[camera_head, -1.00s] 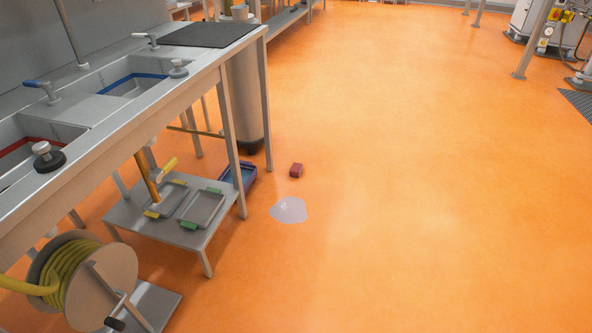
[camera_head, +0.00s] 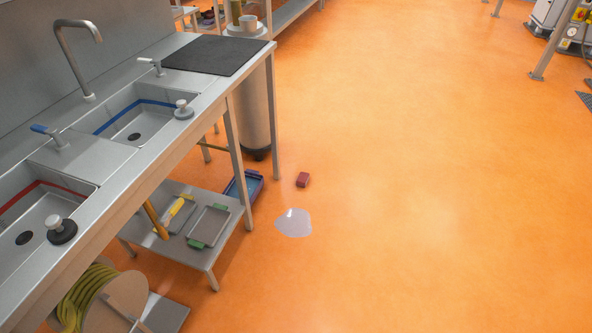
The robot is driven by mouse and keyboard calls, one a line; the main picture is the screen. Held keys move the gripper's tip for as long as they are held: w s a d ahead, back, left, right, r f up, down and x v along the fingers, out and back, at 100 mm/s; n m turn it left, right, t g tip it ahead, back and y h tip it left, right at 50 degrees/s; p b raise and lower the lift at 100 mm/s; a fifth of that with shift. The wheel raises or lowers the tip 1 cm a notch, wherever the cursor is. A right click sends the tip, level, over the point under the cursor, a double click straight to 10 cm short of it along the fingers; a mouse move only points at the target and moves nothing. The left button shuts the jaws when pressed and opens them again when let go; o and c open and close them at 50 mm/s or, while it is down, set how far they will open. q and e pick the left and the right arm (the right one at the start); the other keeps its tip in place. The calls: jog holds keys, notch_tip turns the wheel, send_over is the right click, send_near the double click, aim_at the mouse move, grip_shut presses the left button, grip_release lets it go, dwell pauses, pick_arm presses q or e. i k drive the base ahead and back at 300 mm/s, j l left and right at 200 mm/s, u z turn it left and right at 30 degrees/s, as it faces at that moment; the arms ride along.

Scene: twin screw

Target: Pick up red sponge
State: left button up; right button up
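The red sponge (camera_head: 303,180) is a small dark red block lying on the orange floor, right of the sink bench's far leg. A pale grey puddle (camera_head: 293,223) lies on the floor just in front of it, apart from it. Neither of my grippers is in view, and nothing of mine touches the sponge.
A steel sink bench (camera_head: 148,165) fills the left side. Its low shelf (camera_head: 213,262) holds trays, and a blue crate (camera_head: 245,187) stands by the bench's far leg. A hose reel (camera_head: 95,300) is at lower left. The floor (camera_head: 440,200) to the right is clear.

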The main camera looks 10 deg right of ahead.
aim_at(302, 180)
jog(key=i+l+u, duration=0.25)
jog(key=i+l, duration=0.45)
jog(key=i, duration=0.35)
jog(key=i+l+u, duration=0.25)
jog(key=i+l, duration=0.65)
jog(key=i, duration=0.05)
